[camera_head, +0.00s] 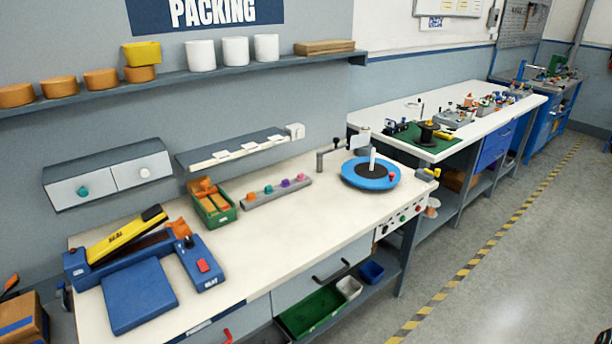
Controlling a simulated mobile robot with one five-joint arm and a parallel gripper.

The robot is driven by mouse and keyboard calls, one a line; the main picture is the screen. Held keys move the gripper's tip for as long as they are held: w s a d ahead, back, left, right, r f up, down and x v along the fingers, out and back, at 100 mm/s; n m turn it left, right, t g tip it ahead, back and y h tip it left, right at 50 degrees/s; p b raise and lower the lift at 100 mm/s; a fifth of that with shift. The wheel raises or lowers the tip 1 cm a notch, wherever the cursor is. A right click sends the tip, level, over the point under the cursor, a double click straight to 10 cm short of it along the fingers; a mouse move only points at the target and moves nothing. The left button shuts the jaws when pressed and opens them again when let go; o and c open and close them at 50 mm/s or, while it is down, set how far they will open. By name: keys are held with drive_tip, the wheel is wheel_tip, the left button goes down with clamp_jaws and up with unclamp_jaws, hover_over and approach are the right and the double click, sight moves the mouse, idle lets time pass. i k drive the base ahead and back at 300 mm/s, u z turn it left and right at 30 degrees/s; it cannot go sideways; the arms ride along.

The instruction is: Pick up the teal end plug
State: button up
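A grey strip (276,194) on the packing bench carries a row of small coloured plugs. The others on the strip look orange, purple and pink. A teal round knob (82,191) also shows on the front of the left wall drawer. My gripper is not in view, and nothing hides the strip.
A green bin (212,204) with orange pieces stands left of the strip, and a blue turntable (370,174) stands right. A blue and yellow heat sealer (130,235) fills the bench's left end. The bench front middle is clear. The floor (500,285) at right is open.

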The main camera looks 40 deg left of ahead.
sight(269, 189)
drive_tip(key=z, duration=0.05)
drive_tip(key=i, duration=2.05)
drive_tip(key=u, duration=4.55)
drive_tip(key=i, duration=1.05)
drive_tip(key=z, duration=0.05)
